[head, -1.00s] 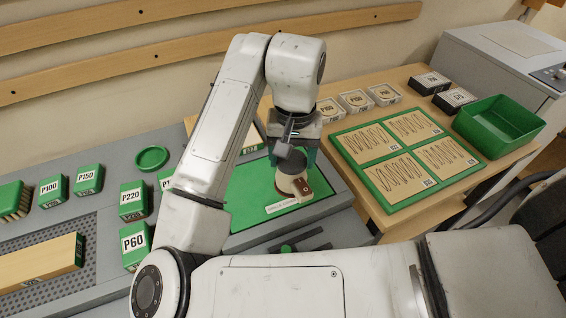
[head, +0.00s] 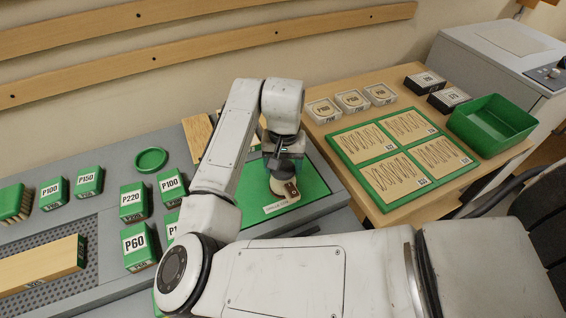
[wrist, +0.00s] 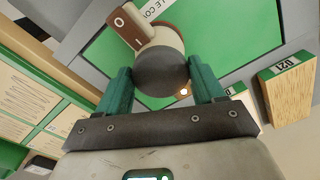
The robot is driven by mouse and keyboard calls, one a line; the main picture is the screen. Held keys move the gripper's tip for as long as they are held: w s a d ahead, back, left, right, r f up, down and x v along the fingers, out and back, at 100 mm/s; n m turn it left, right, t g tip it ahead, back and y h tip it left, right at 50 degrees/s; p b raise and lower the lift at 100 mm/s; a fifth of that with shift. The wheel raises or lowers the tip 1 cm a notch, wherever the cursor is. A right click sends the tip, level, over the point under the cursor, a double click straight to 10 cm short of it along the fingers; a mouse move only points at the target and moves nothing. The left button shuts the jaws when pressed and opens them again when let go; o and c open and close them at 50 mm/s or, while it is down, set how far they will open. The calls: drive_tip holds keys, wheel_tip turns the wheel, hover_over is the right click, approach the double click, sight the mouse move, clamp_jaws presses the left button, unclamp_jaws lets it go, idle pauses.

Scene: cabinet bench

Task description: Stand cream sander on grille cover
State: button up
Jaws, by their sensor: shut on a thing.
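The cream sander (head: 282,186), with a dark grey round top and a brown switch plate, is between the teal fingers of my gripper (head: 281,165). In the wrist view, the fingers (wrist: 166,88) flank the sander's grey end (wrist: 161,72), and its cream body (wrist: 166,36) shows beyond. The sander looks roughly upright. The green grille cover (head: 313,182), with a pale label strip at its front, is directly below it and also fills much of the wrist view (wrist: 240,30). I cannot tell whether the sander's base touches the cover.
Green and white grit blocks (head: 139,245) stand left of my arm. A wooden block (head: 197,135) lies behind the cover. To the right are a green-framed sanding board (head: 402,158), an open green bin (head: 492,125) and several small boxes (head: 352,100). Bare green surface surrounds the sander.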

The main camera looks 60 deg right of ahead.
drive_tip(key=o, duration=1.3)
drive_tip(key=shift+f, duration=0.1)
wheel_tip(320, 180, up, 12)
drive_tip(key=shift+s+a+r+b, duration=0.1)
drive_tip(key=shift+s+r+b, duration=0.05)
drive_tip(key=shift+b, duration=0.45)
